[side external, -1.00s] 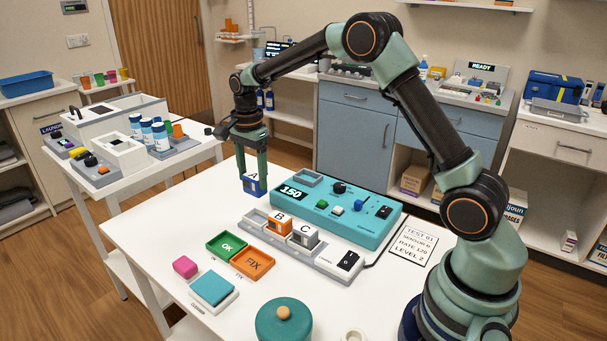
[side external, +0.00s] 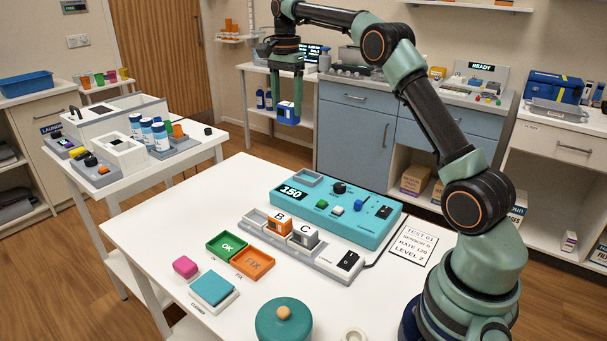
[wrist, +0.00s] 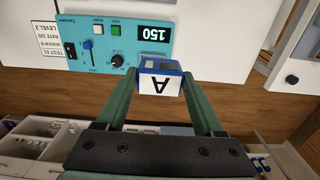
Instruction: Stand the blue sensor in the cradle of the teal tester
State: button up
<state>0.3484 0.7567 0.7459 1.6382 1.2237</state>
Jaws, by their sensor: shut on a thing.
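My gripper (side external: 289,106) is shut on the blue sensor (side external: 287,113), a small blue and white block, and holds it in the air above the back of the table. In the wrist view the sensor (wrist: 160,81) sits between the fingertips, its white face with the letter A toward the camera. The teal tester (side external: 366,232) lies on the table, with a display reading 150, a knob, a slider and a switch. Its cradle (side external: 308,177), a grey-rimmed recess at the tester's back left corner, looks empty. The cradle is not clearly seen in the wrist view.
Green OK (side external: 227,246) and orange FIX (side external: 254,264) trays lie left. A card (side external: 411,250) lies right.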

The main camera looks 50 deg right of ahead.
jog(key=s+d, duration=0.2)
jog(key=d, duration=0.4)
jog(key=f, duration=1.9)
jog(key=shift+w+d, duration=0.15)
jog(key=shift+d, duration=0.05)
jog(key=shift+f, duration=0.1)
jog(key=o, duration=1.4)
jog(key=shift+f, duration=0.1)
jog(key=shift+o, duration=0.2)
